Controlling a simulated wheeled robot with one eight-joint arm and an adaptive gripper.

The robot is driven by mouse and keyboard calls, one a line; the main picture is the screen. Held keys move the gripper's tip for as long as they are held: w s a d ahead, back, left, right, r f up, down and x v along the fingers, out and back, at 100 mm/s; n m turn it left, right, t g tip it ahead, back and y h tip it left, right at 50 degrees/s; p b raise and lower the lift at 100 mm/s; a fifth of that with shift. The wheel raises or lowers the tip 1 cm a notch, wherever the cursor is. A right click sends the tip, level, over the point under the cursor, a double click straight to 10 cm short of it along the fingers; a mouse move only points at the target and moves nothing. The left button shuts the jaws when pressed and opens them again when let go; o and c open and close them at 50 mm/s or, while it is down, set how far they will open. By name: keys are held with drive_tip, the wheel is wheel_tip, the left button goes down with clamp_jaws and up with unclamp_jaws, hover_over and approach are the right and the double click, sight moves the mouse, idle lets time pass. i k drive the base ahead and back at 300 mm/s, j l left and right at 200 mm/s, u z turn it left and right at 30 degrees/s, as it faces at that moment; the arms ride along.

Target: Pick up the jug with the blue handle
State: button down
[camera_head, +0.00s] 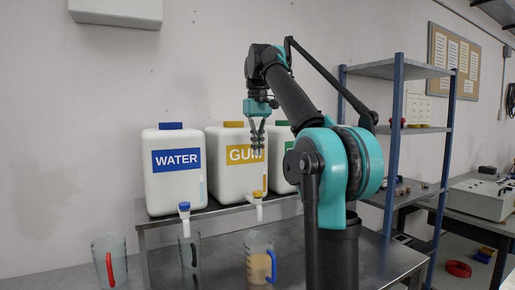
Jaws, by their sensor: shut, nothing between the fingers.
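The jug with the blue handle (260,257) is a clear jug on the metal table, below the yellow tap. It holds a tan liquid in its lower part. Its blue handle (271,266) is on its right side. My gripper (257,151) points down, shut and empty, in front of the GUM container and well above the jug. A jug with a red handle (103,258) stands at the far left. A third clear jug (190,257) with a dark handle stands between them, below the blue tap.
White containers labelled WATER (174,185) and GUM (226,181) stand on a raised shelf (213,208), with a green-capped one (284,172) partly behind my arm. Taps hang over the jugs. A blue-posted rack (394,145) and a bench (484,220) stand at right.

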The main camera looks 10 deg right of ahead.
sight(260, 259)
drive_tip(key=k, duration=1)
